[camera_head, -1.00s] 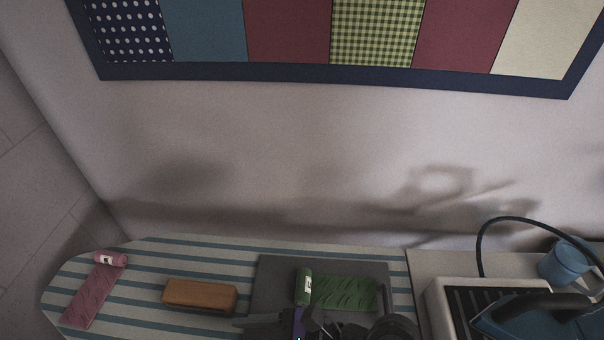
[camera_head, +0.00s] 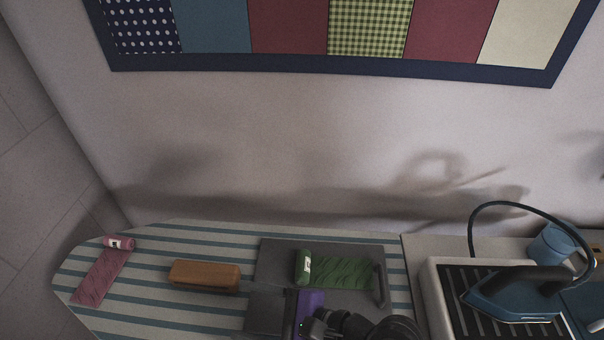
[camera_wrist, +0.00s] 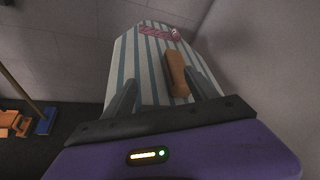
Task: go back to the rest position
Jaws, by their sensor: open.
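My gripper (camera_wrist: 163,98) is open and empty in the wrist view, its two dark fingers spread above the striped ironing board (camera_wrist: 146,48). In the head view my purple and black wrist is at the bottom centre, in front of a dark grey mat (camera_head: 275,256). A green fabric roll (camera_head: 343,272), partly unrolled, lies on the mat. A wooden block (camera_head: 204,274) lies left of the mat; it also shows in the wrist view (camera_wrist: 177,73), between the fingers but farther off.
A pink fabric roll (camera_head: 103,275) lies at the board's left end. On the right, a blue iron (camera_head: 510,295) rests on a ribbed stand (camera_head: 441,290), with a cord looping above. A blue cup (camera_head: 550,246) stands behind it. A wall rises behind the board.

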